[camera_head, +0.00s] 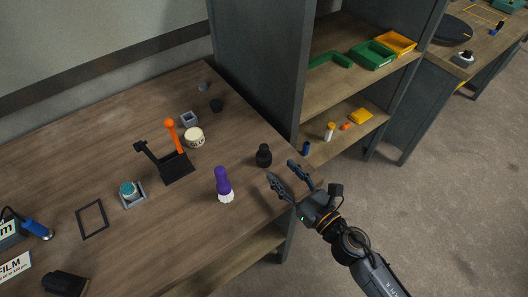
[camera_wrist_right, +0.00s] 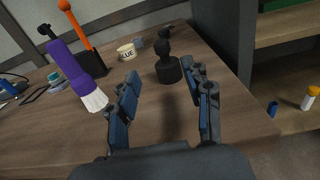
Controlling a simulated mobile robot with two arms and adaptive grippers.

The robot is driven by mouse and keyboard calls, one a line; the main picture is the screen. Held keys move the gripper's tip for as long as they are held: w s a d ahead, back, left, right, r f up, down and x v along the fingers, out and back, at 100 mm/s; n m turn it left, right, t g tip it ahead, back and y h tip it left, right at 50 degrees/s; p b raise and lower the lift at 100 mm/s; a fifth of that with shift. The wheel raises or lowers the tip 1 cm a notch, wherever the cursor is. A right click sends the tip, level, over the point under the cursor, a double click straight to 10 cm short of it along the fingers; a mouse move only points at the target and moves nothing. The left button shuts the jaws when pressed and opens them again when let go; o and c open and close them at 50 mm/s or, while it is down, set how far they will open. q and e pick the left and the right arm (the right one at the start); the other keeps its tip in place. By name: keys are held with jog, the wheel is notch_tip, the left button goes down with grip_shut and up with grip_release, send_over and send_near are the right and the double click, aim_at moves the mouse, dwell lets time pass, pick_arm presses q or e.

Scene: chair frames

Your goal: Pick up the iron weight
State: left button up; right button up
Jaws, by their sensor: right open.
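The iron weight appears to be the small black piece with a narrow neck and rounded top (camera_head: 264,157). It stands upright near the right edge of the wooden table. In the right wrist view the weight (camera_wrist_right: 168,72) stands just ahead of the fingertips, nearer the right finger. My right gripper (camera_head: 281,171) is open and empty at the table's right edge, its fingers pointing toward the weight and apart from it. My left gripper is not in view.
A black holder with an orange-topped tool (camera_head: 175,165) and a glue tub (camera_head: 194,137) are farther back. A shelf unit (camera_head: 258,60) borders the table's back right.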

aim_at(267, 153)
jog(key=x, duration=0.4)
jog(key=shift+p, duration=0.3)
jog(key=shift+p+x, duration=0.65)
jog(key=shift+x, duration=2.1)
jog(key=shift+w+d, duration=0.15)
jog(key=shift+d, duration=0.05)
grip_shut()
